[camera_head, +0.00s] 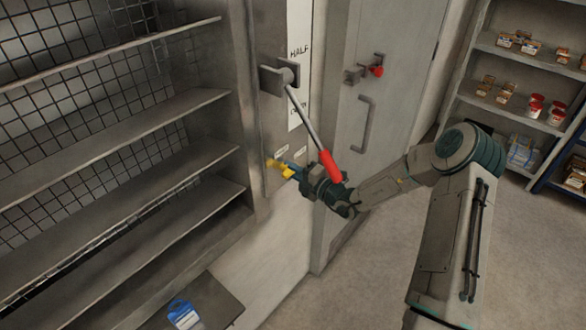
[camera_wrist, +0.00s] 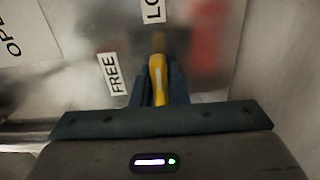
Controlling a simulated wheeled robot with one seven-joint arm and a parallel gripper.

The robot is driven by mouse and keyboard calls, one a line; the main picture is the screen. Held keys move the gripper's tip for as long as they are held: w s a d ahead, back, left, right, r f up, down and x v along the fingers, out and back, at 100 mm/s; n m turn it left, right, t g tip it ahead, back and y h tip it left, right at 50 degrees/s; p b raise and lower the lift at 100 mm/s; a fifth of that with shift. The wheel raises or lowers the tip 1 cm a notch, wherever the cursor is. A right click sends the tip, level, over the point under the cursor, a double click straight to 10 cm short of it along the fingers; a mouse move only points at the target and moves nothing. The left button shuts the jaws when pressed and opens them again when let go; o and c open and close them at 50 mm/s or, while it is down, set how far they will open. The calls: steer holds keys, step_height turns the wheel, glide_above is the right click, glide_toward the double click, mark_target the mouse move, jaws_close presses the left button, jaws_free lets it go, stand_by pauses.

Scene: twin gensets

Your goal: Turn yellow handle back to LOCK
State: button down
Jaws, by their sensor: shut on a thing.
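The yellow handle (camera_head: 287,171) sits low on the grey metal panel, below the long lever. In the wrist view the yellow handle (camera_wrist: 157,78) lies between my two fingers, running up to the panel. My gripper (camera_wrist: 158,88) is shut on it, with one dark finger on each side. In the head view my gripper (camera_head: 296,172) reaches the handle from the right. A FREE label (camera_wrist: 112,74) is left of the handle. A partly cut-off label reading "LO" (camera_wrist: 153,10) is above it. The handle's exact angle is hard to tell.
A long lever with a red grip (camera_head: 330,166) hangs down close to my gripper. A grey door (camera_head: 385,60) with a red knob (camera_head: 377,71) stands to the right. Empty metal shelves (camera_head: 130,125) fill the left. The floor (camera_head: 300,300) below my arm is clear.

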steer(key=shift+s+f, duration=0.1)
steer(key=shift+f, duration=0.05)
steer(key=c, duration=1.4)
jaws_free()
steer(key=shift+c, duration=0.2)
steer(key=b+v, duration=0.3)
steer(key=v, duration=1.1)
